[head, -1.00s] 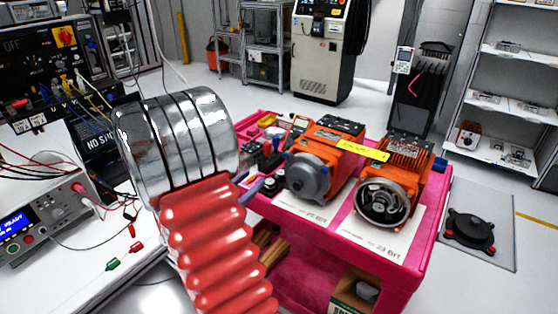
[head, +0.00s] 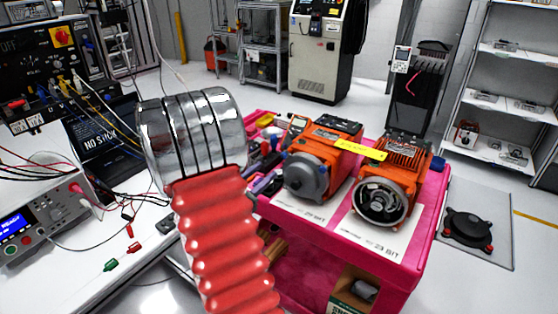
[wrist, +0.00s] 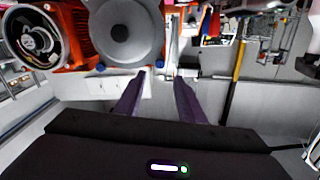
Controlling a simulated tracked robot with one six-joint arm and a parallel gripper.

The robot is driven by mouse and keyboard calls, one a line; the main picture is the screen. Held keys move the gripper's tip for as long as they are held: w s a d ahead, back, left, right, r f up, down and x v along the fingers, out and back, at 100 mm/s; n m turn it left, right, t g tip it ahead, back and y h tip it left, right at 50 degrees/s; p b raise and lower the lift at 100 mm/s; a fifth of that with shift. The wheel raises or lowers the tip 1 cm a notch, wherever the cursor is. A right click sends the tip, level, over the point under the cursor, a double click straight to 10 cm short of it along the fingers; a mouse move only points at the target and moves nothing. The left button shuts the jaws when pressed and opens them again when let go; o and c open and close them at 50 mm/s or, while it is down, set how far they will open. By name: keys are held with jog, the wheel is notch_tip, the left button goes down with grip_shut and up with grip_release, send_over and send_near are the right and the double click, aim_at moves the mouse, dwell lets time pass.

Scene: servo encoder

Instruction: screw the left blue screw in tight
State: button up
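Two orange motors stand on the pink cart (head: 405,262): one with a closed grey round front (head: 306,178), one with an open round front (head: 381,203). In the wrist view the grey front (wrist: 122,32) is at the top. Two small blue screws show at its lower edge there, one at picture left (wrist: 100,67) and one at picture right (wrist: 160,65). My gripper (wrist: 160,76) has two purple fingers spread apart, with nothing held between them. Its fingertips appear close to the picture-right blue screw; contact cannot be told. In the head view my arm hides most of the gripper.
White printed sheets (head: 388,239) lie under the motors. A yellow strip (head: 361,149) lies across them. Small tools and parts crowd the cart's left end beside my gripper. A white bench with a meter (head: 45,215) and wires is at the left.

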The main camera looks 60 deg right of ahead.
aim_at(283, 156)
jog(key=d, duration=0.3)
jog(key=s+d, duration=0.1)
jog(key=d, duration=0.4)
jog(key=shift+s+d, duration=0.2)
jog(key=shift+d, duration=0.15)
jog(key=shift+c, duration=0.2)
